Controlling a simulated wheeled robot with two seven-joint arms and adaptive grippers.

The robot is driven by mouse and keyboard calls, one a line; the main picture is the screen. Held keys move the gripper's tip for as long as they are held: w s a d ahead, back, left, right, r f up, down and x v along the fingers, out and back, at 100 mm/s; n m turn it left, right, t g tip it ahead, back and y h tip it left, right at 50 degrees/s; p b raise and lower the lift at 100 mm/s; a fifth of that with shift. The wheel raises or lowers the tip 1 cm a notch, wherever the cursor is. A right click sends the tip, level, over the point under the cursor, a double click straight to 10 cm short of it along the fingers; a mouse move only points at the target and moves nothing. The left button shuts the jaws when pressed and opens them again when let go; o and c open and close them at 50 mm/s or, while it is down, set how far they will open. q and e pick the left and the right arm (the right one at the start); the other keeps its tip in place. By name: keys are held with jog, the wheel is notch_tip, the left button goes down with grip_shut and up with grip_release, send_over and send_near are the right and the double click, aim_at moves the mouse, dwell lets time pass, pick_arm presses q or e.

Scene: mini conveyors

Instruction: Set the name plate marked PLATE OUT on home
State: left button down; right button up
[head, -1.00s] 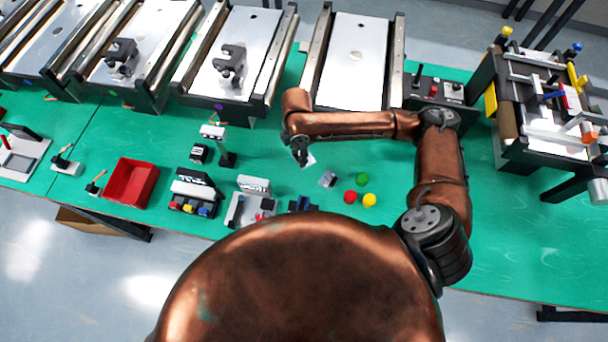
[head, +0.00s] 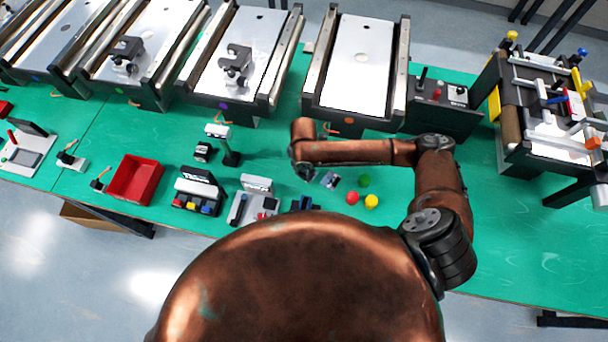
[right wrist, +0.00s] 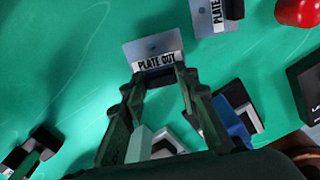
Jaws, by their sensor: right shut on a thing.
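The name plate marked PLATE OUT (right wrist: 150,46) is a small grey plate with a white label. In the right wrist view it sits at the tips of my right gripper (right wrist: 158,76), which is shut on its labelled edge. In the head view my right gripper (head: 306,173) is low over the green table, and the held plate is hidden there. I cannot tell whether the plate touches the table. A second plate (right wrist: 207,20) lies close by, its label partly cut off; it also shows in the head view (head: 329,180). My left gripper is not in view.
Red (head: 352,198), yellow (head: 371,201) and green (head: 364,180) round pieces lie right of the gripper. Small stands and a red bin (head: 137,181) are to the left. Conveyors (head: 355,70) line the back. Green table is clear at the right.

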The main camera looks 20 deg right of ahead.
aim_at(304, 175)
jog(key=shift+f, duration=1.2)
jog(key=shift+f, duration=0.1)
jog(key=o, duration=1.2)
jog(key=shift+o, duration=0.2)
notch_tip(304, 175, up, 12)
jog(key=shift+s, duration=0.1)
